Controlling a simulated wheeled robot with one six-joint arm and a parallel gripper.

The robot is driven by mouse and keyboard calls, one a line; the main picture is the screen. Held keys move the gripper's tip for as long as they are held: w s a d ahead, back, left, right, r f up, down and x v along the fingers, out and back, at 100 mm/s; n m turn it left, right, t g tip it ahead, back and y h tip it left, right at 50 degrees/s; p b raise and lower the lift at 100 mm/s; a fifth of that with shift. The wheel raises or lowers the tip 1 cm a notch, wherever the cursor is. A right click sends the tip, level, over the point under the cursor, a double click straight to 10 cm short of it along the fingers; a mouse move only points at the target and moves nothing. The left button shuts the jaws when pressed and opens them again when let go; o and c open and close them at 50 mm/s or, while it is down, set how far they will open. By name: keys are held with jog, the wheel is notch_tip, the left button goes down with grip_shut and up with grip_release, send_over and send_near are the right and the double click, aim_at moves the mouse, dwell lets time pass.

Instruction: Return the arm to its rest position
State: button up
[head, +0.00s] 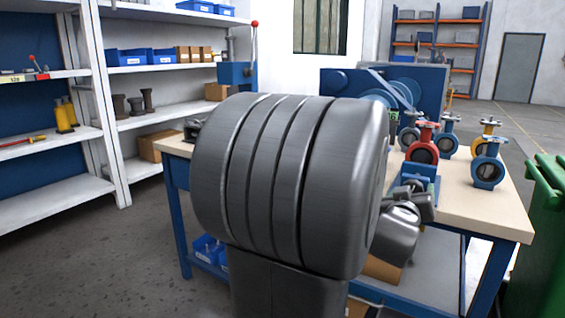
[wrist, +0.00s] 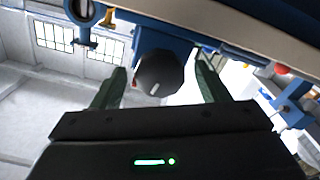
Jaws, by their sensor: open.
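My arm's large grey link (head: 290,185) fills the middle of the head view and hides much of the workbench behind it. My gripper (wrist: 160,64) shows in the wrist view with its two dark green fingers spread apart. A round black knob (wrist: 160,74) with a red mark, on a blue body, appears between the fingers. The fingers do not visibly touch it, and I cannot tell how far beyond them it lies. The gripper's fingers cannot be made out in the head view.
The workbench (head: 470,201) carries a red valve (head: 422,142), a yellow valve (head: 487,134) and blue valves (head: 488,165) to the right of my arm. A green bin (head: 545,240) stands at the right edge. White shelving (head: 110,110) stands left, with open floor before it.

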dwell(0.3)
jog(key=p+v, duration=0.4)
jog(key=v, duration=1)
jog(key=w+d+m+b, duration=0.7)
jog(key=w+m, duration=0.5)
jog(key=m, duration=0.6)
jog(key=shift+d+m, duration=0.25)
jog(key=shift+m, duration=0.15)
jog(key=shift+a, duration=0.1)
dwell(0.7)
